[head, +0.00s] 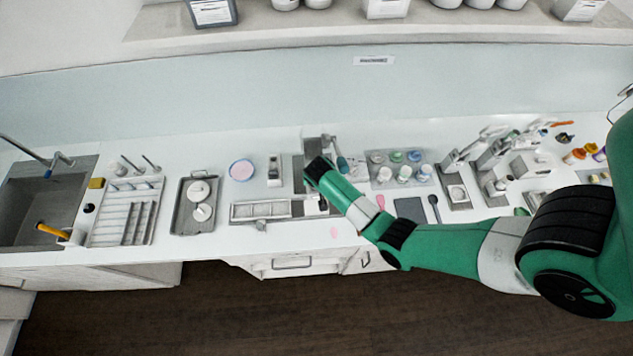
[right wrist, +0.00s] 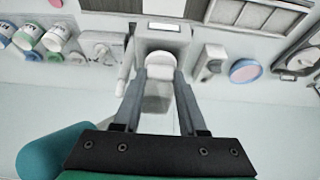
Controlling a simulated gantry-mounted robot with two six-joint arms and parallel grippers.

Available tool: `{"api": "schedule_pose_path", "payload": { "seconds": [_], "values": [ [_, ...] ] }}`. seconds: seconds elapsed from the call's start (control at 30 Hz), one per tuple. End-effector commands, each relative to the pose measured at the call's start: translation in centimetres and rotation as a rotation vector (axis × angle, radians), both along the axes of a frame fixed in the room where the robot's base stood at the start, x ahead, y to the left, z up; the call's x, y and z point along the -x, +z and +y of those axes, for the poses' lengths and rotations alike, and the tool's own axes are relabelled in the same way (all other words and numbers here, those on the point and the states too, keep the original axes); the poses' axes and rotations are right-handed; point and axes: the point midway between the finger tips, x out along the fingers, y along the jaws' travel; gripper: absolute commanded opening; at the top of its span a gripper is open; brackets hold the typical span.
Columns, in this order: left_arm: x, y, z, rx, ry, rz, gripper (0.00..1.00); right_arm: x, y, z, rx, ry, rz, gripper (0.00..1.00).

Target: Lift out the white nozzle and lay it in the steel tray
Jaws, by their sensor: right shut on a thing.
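My right gripper (right wrist: 160,75) is shut on the white nozzle (right wrist: 157,92), which shows pale between its two fingers in the right wrist view. The grey mill (right wrist: 163,40) is just beyond the fingertips. Whether the nozzle is still seated in it or clear of it I cannot tell. In the head view my right wrist (head: 318,168) hides the fingertips and the nozzle. The steel tray (head: 183,218) lies left of the mill, with two round white parts in it. My left gripper is not in view.
A pink-filled dish (head: 241,170) and a small grey device (head: 274,170) stand between the tray and the mill. A long shallow rack (head: 262,210) lies in front. Jars (head: 404,174) stand to the right. A sink (head: 40,210) is at the far left.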

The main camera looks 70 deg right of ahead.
Motion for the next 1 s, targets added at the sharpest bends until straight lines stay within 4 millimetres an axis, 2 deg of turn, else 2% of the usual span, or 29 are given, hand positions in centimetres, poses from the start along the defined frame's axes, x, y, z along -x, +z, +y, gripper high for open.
{"api": "schedule_pose_path", "payload": {
  "seconds": [0.3,0.4,0.67,1.0],
  "values": [
    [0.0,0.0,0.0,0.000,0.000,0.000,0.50,-0.2,6.9,0.0,0.005,-0.001,-0.006,0.00],
    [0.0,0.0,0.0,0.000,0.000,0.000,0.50,-0.1,8.5,0.0,0.002,-0.001,-0.004,0.00],
    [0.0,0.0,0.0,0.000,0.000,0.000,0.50,0.0,9.7,0.0,-0.001,0.000,-0.002,0.00],
    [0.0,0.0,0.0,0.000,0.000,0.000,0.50,-0.1,12.4,0.0,0.000,0.000,-0.004,0.00]
  ]
}}
